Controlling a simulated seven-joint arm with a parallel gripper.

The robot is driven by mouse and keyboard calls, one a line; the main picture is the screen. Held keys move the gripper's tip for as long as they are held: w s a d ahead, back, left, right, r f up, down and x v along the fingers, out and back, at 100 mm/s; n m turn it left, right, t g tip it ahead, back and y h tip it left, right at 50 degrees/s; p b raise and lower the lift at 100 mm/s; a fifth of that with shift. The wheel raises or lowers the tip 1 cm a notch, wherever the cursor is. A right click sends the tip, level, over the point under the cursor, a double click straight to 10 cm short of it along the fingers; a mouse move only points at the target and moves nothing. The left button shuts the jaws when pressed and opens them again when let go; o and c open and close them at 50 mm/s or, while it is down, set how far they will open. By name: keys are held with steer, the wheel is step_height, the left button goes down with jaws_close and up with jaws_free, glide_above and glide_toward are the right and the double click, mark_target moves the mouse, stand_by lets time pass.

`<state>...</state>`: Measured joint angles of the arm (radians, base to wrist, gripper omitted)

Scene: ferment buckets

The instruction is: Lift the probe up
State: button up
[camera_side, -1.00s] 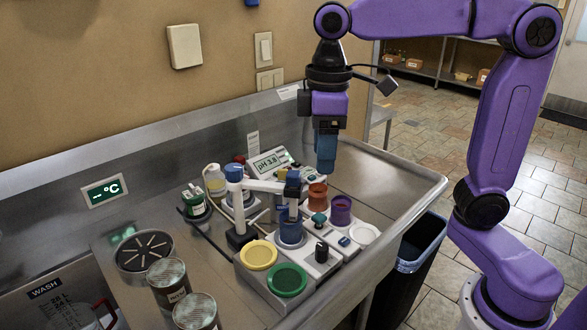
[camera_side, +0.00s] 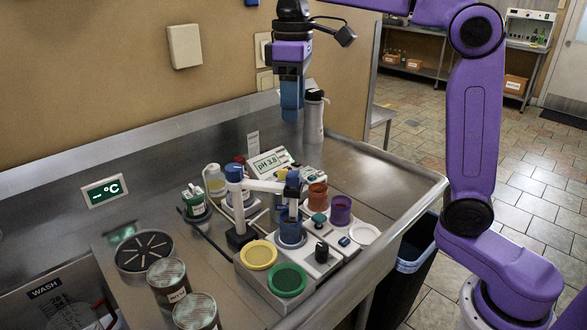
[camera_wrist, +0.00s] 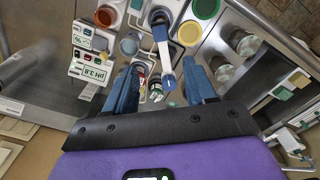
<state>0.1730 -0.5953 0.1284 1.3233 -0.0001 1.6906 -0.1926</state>
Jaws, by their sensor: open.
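My gripper (camera_side: 292,108) is open and empty, pointing down, high above the sink counter and behind the probe. In the wrist view its two blue fingers (camera_wrist: 160,90) stand wide apart, with the holder's post end (camera_wrist: 169,84) seen between them.
Around the probe stand a yellow bucket (camera_side: 258,255), a green bucket (camera_side: 286,280), a brown one (camera_side: 317,194) and a purple one (camera_side: 341,208). A meter (camera_side: 271,162) reading pH 3.8 stands behind. The counter's right part is bare.

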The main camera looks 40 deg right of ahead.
mark_target(294, 173)
step_height(294, 173, down, 15)
steer(key=shift+r, duration=0.2)
stand_by(0.3)
